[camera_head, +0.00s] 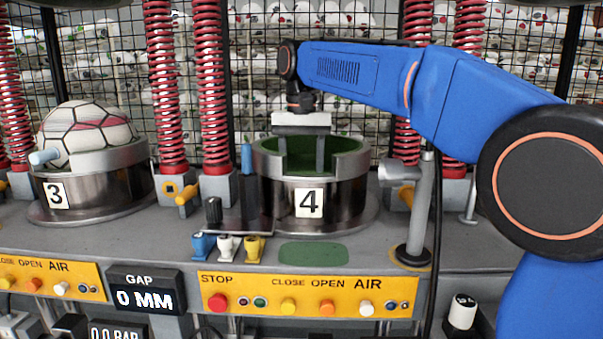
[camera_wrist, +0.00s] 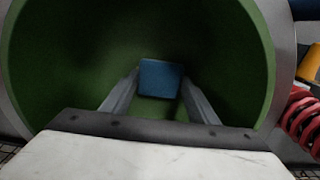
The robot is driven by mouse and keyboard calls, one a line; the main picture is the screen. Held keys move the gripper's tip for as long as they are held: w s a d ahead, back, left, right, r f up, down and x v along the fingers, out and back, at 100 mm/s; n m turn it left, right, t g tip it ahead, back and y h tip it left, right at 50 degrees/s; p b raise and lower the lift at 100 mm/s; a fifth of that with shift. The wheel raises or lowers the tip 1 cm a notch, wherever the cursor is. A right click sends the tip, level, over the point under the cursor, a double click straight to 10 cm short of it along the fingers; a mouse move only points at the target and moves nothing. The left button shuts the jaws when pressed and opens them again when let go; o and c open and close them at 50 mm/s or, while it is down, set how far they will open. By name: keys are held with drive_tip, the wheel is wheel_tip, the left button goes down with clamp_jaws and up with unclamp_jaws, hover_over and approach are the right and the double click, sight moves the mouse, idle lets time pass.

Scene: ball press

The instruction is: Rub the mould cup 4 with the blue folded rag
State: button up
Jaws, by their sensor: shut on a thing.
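Mould cup 4 (camera_head: 266,165) is a round metal cup with a green inside, marked with a white "4" plate, on the grey bench. My gripper (camera_head: 306,155) points down into the cup, its fingers partly hidden behind the front wall. In the wrist view the fingers (camera_wrist: 160,95) are shut on the blue folded rag (camera_wrist: 160,78), which shows as a small blue block inside the green cup (camera_wrist: 60,60). The head view hides the rag behind the cup wall. I cannot tell whether the rag touches the cup's inside.
Mould cup 3 (camera_head: 108,185) at the left holds a ball (camera_head: 88,130). Red springs (camera_head: 212,90) stand around the cups. A grey post with a nozzle (camera_head: 420,205) stands right of cup 4. Blue, white and yellow small valves (camera_head: 228,245) and a yellow button panel (camera_head: 320,295) lie in front.

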drive_tip(key=shift+d+r, duration=0.1)
drive_tip(key=shift+d, duration=1.9)
drive_tip(key=shift+a, duration=0.1)
drive_tip(key=shift+a+f, duration=0.2)
drive_tip(key=shift+a, duration=0.75)
drive_tip(key=shift+a+f, duration=0.2)
drive_tip(key=shift+a, duration=0.75)
drive_tip(key=shift+c, duration=0.4)
